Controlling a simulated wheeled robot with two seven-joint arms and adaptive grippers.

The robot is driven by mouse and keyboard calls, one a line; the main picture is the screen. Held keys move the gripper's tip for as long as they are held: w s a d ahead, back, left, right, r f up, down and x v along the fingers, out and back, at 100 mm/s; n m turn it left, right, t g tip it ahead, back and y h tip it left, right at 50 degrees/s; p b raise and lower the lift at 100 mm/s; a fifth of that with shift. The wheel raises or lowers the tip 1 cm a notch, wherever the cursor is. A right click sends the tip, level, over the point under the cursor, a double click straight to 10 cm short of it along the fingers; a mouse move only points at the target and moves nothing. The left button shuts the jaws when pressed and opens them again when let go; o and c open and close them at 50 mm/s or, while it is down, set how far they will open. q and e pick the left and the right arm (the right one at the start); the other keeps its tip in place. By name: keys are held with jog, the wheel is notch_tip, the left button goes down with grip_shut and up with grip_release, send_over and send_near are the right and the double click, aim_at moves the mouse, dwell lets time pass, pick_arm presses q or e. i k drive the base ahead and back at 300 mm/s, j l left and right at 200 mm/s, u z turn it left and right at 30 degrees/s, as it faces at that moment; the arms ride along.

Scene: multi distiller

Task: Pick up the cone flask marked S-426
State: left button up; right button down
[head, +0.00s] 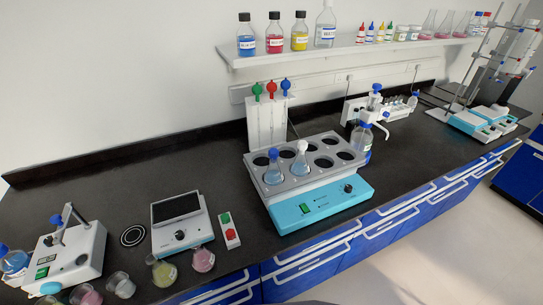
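Two cone flasks sit in wells of the grey-topped multi-well unit (320,178) at mid-counter. One flask (273,173) has a blue stopper and the other flask (300,165) a white top; both look pale blue. A yellow-green flask (163,273) and a pink flask (203,260) stand near the counter's front edge at lower left. Several cone flasks with pink contents (444,24) stand on the wall shelf at right. No mark S-426 is readable on any of them. Neither gripper is in view.
A hotplate-like device (180,223) and a red-green button box (229,231) stand left of the multi-well unit. A white device (62,258) with a blue-topped arm stands further left. The wall shelf (340,50) holds several bottles. The counter (120,190) behind the left devices is clear.

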aim_at(273, 176)
jog(key=k+j, duration=0.1)
jog(key=j, duration=0.35)
jog(key=k+j, duration=0.1)
jog(key=j, duration=0.3)
jog(key=k+j, duration=0.1)
jog(key=j, duration=0.35)
jog(key=k+j+u, duration=0.1)
jog(key=j, duration=0.35)
jog(key=k+j, duration=0.15)
jog(key=j, duration=0.75)
jog(key=k+u, duration=0.05)
